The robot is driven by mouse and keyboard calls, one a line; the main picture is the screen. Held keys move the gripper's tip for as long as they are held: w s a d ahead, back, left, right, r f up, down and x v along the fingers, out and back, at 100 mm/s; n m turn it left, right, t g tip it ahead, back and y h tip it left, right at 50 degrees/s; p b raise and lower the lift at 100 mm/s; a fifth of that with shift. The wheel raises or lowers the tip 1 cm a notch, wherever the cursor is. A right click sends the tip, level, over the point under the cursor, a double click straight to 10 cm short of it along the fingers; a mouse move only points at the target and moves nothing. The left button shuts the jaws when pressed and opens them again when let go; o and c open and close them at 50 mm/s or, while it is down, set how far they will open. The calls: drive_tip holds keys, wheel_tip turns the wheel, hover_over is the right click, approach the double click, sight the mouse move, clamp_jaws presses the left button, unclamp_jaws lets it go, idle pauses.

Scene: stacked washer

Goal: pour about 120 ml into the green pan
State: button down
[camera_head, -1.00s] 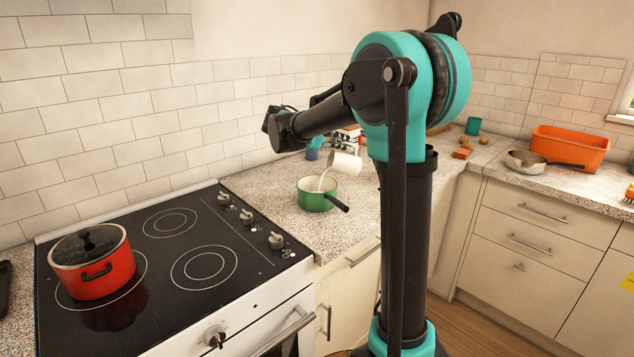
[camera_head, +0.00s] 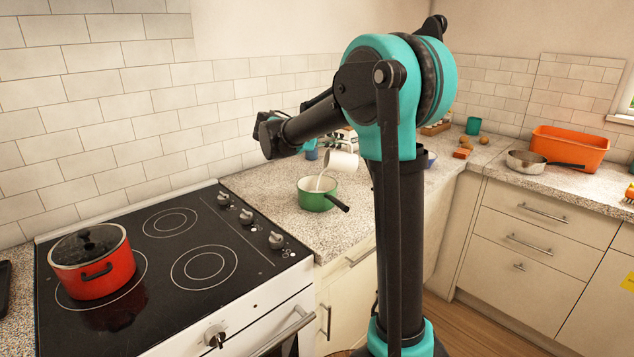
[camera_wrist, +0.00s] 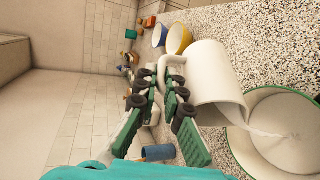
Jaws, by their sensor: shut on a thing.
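The green pan (camera_head: 313,199) stands on the speckled counter, right of the stove, its dark handle pointing toward lower right. A white jug (camera_head: 344,160) is tilted above its right side, and a thin pale stream (camera_head: 321,182) falls into it. In the wrist view, the jug (camera_wrist: 213,75) has its mouth over the rim of the pan (camera_wrist: 238,146), and pale liquid covers the visible pan floor. My gripper (camera_wrist: 163,88) is shut on the jug's handle (camera_wrist: 172,64). The liquid level inside the jug is hidden.
A red lidded pot (camera_head: 92,264) stands on the stove (camera_head: 180,255). In the wrist view, a yellow bowl (camera_wrist: 179,38), a blue bowl (camera_wrist: 160,34) and a blue cup (camera_wrist: 158,152) are near the jug. A steel pan (camera_head: 525,160) and orange bin (camera_head: 570,148) are far right.

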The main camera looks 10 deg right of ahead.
drive_tip(key=d+y, duration=0.1)
drive_tip(key=d+f+y, duration=0.1)
drive_tip(key=d+y, duration=0.1)
drive_tip(key=d, duration=0.1)
drive_tip(key=shift+s+f+m+g, duration=0.1)
drive_tip(key=shift+f+m+g, duration=0.2)
drive_tip(key=shift+f+m, duration=0.1)
drive_tip(key=shift+f+y, duration=0.15)
drive_tip(key=shift+y, duration=0.15)
drive_tip(key=shift+d+f+m+y, duration=0.4)
drive_tip(key=shift+d+f+y, duration=0.45)
drive_tip(key=shift+y, duration=0.25)
drive_tip(key=shift+d+f+m+g+y+b, duration=0.15)
drive_tip(key=shift+d+f+m+y+b, duration=0.25)
drive_tip(key=shift+d+f+y, duration=1.75)
drive_tip(key=shift+d+f+m+g+y+b, duration=0.2)
drive_tip(key=shift+d+f+m+y, duration=0.3)
drive_tip(key=shift+d+f+y, duration=1.6)
